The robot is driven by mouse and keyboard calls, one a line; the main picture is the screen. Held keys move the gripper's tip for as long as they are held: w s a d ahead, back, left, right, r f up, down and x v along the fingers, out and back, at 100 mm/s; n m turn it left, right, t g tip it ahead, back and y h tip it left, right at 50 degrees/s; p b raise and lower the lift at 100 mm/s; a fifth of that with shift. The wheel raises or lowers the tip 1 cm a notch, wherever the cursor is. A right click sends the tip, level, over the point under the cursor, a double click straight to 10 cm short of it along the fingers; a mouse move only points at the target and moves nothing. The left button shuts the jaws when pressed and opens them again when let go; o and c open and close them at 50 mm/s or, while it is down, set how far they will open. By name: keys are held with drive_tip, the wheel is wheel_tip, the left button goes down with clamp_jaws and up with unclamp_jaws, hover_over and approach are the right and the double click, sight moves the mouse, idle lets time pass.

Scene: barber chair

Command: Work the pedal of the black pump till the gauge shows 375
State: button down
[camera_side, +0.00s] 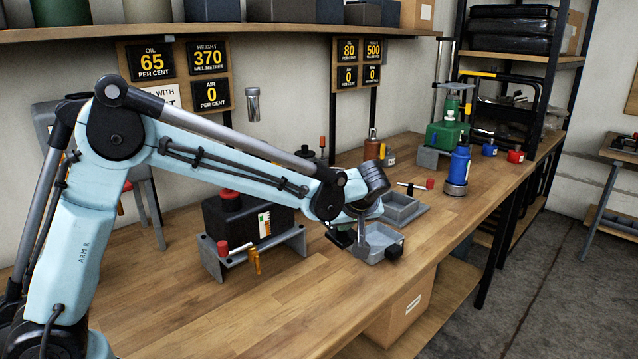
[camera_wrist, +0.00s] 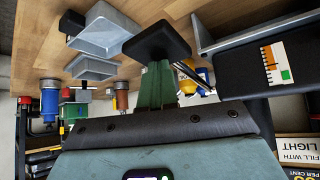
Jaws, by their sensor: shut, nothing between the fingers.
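The black pump (camera_side: 228,222) has a red cap and sits on a grey stand on the bench; its striped level strip (camera_side: 264,224) faces forward. It also shows at the right of the wrist view (camera_wrist: 270,72). The height display (camera_side: 208,57) above it reads 370. A black pad (camera_wrist: 157,40), apparently the pedal, is joined to a thin rod running toward the pump. My gripper (camera_wrist: 156,68) is shut and empty, its fingertips at the pad; the pad covers the tips, so I cannot tell contact. In the side view my wrist partly hides the pedal.
Grey trays (camera_side: 382,246) lie right beside my gripper. Further back stand a blue bottle (camera_side: 459,167), a green pump (camera_side: 446,134) and small red and blue cups. An orange lever (camera_side: 256,262) stands before the pump.

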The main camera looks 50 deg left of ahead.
drive_tip(key=shift+a+f, duration=0.2)
drive_tip(key=shift+f, duration=0.8)
drive_tip(key=shift+d+r, duration=0.2)
drive_tip(key=shift+r, duration=1.2)
drive_tip(key=shift+d+r, duration=0.15)
drive_tip(key=shift+r, duration=1.25)
wheel_tip(320, 180, up, 6)
drive_tip(key=shift+a, duration=0.15)
drive_tip(key=shift+s, duration=0.1)
